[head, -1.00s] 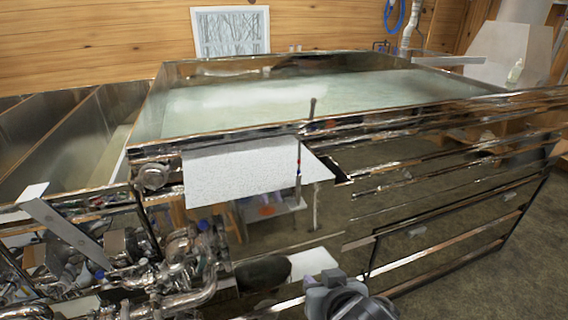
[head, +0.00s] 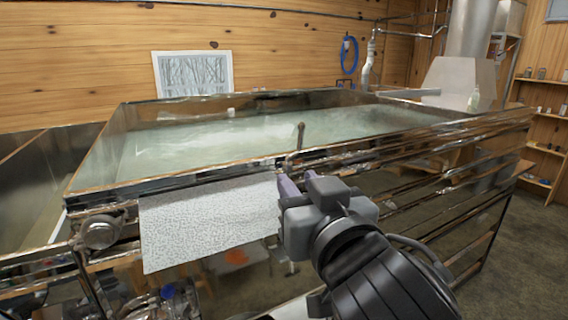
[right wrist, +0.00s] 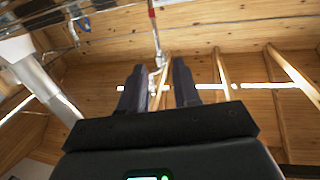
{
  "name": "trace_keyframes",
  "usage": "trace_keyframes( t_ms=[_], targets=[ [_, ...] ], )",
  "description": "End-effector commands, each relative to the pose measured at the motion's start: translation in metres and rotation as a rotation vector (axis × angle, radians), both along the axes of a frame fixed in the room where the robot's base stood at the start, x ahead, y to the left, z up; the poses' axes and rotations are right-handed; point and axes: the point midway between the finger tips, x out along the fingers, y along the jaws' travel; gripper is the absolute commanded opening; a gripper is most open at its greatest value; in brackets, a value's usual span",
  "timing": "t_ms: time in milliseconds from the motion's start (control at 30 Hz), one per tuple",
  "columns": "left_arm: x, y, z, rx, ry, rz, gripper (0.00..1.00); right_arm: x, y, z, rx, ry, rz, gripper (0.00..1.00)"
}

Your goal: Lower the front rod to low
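The front rod (head: 300,136) is a thin upright rod with a dark knob, standing at the front rim of the steaming pan (head: 95,180). Its lower part is hidden behind my right gripper (head: 296,182). In the right wrist view the rod (right wrist: 154,28), with a red band, runs down toward the gap between the fingers. My right gripper (right wrist: 159,70) is open, its two dark fingers apart with the rod's end showing between their tips. Whether they touch it I cannot tell. My left gripper is not in view.
A white speckled sheet (head: 205,222) hangs on the pan's front, left of my right gripper. Shiny rails (head: 450,150) run along the front to the right. A round metal fitting (head: 100,232) sits at the front left corner. Open floor (head: 530,230) lies at right.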

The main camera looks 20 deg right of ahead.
Motion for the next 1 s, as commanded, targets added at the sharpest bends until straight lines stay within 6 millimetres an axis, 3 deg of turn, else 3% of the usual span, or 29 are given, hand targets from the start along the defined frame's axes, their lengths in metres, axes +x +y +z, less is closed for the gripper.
trace_keyframes(
  t_ms=[300, 500, 933, 1000],
  targets=[
    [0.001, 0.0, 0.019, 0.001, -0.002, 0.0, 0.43, 0.051, -0.005, 0.001, -0.001, 0.004, -0.001, 0.32],
    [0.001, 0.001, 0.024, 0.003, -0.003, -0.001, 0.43, 0.071, -0.007, 0.001, 0.001, 0.002, -0.001, 0.32],
    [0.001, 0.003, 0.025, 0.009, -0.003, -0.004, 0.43, 0.079, -0.007, 0.0, 0.001, 0.001, 0.0, 0.32],
    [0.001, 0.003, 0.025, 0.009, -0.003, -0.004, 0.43, 0.079, -0.007, 0.0, 0.001, 0.001, 0.0, 0.23]
  ],
)
